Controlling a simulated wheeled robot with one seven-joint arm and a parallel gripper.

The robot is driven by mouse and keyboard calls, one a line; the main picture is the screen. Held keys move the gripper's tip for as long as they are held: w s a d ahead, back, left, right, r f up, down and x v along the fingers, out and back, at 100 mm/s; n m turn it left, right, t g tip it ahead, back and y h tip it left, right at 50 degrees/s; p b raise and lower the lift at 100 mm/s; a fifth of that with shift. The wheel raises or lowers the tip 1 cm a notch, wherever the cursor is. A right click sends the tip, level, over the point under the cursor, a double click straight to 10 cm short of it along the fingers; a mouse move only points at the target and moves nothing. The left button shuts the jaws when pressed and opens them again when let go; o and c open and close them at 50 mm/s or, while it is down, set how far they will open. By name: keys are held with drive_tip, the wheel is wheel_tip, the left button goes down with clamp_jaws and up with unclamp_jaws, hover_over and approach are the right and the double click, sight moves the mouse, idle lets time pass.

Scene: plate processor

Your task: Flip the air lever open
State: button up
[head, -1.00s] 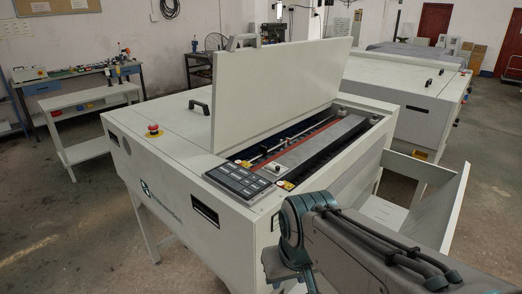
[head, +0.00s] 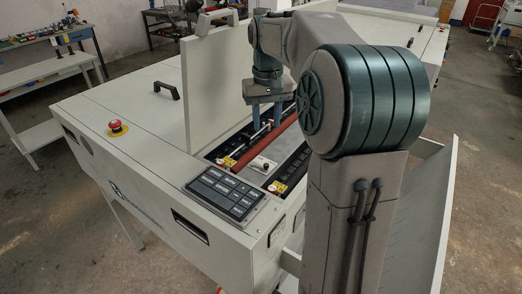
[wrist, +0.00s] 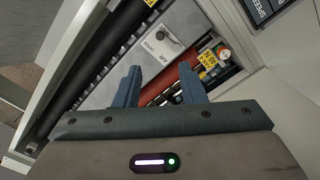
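A light grey panel marked AIR (wrist: 178,44) lies inside the open machine, with a small round metal piece (wrist: 160,35) on it that looks like the air lever. In the head view this small piece (head: 263,162) sits at the near end of the opening, behind the keypad. Its exact shape and position are too small to tell. My gripper (wrist: 160,69) is open and empty, with its two blue fingers apart. In the wrist view its fingertips show just below the AIR lettering. In the head view my gripper (head: 277,122) is over the opening, farther back than the small piece.
A red roller (head: 283,134) runs along the opening. The raised white cover (head: 215,75) stands along its left side. A black keypad (head: 226,194) and a red emergency button (head: 116,127) are on the machine's top. Yellow labels (wrist: 208,60) mark the opening's end.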

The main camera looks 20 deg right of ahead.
sight(266, 164)
wheel_tip(266, 164, down, 14)
drive_tip(key=shift+s+r+p, duration=0.1)
drive_tip(key=shift+r+p, duration=0.15)
drive_tip(key=shift+p, duration=0.35)
drive_tip(key=shift+c, duration=0.4)
clamp_jaws()
